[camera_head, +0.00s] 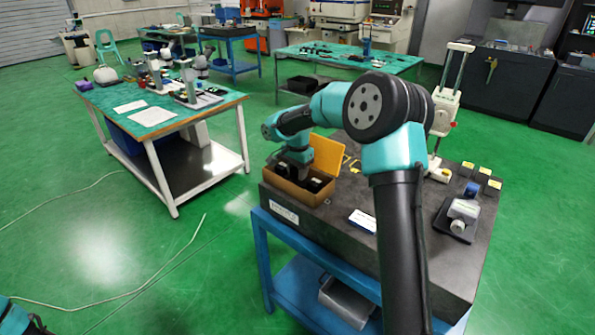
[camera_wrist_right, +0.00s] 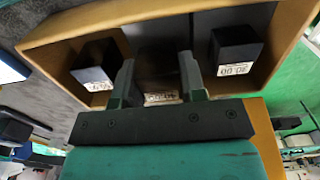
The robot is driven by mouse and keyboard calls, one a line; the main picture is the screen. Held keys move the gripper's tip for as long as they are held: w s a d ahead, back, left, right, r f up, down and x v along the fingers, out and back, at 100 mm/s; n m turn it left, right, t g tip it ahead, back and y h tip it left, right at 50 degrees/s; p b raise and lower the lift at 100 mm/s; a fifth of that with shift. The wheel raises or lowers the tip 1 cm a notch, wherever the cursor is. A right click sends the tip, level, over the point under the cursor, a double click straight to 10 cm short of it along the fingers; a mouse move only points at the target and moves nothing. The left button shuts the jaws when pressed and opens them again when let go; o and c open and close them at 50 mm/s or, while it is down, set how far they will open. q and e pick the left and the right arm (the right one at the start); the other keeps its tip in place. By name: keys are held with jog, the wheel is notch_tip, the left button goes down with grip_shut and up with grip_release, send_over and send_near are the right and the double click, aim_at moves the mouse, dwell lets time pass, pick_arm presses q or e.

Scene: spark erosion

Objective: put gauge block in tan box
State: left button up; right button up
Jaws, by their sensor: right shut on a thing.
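The tan box (camera_head: 283,188) stands open on the dark surface plate, its lid raised; its rim (camera_wrist_right: 85,22) fills the top of the right wrist view. My right gripper (camera_head: 302,175) reaches down into the box. In the wrist view its fingers (camera_wrist_right: 157,68) are shut on the gauge block (camera_wrist_right: 161,98), a dark piece with a white label, mostly hidden between them. Whether the block touches the box floor I cannot tell. Black labelled blocks sit in the box to the left (camera_wrist_right: 95,66) and right (camera_wrist_right: 236,50) of the fingers. My left gripper is out of view.
The dark surface plate (camera_head: 400,205) rests on a blue stand. A white card (camera_head: 363,221) lies near its front edge, a grey device (camera_head: 461,213) and small yellow-topped pieces (camera_head: 485,171) at the right. A tall height gauge (camera_head: 447,105) stands behind my right arm.

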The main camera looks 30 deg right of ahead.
aim_at(297, 168)
jog(key=shift+f, duration=0.45)
jog(key=o, duration=1.2)
notch_tip(297, 168, up, 13)
jog(key=shift+r, duration=0.1)
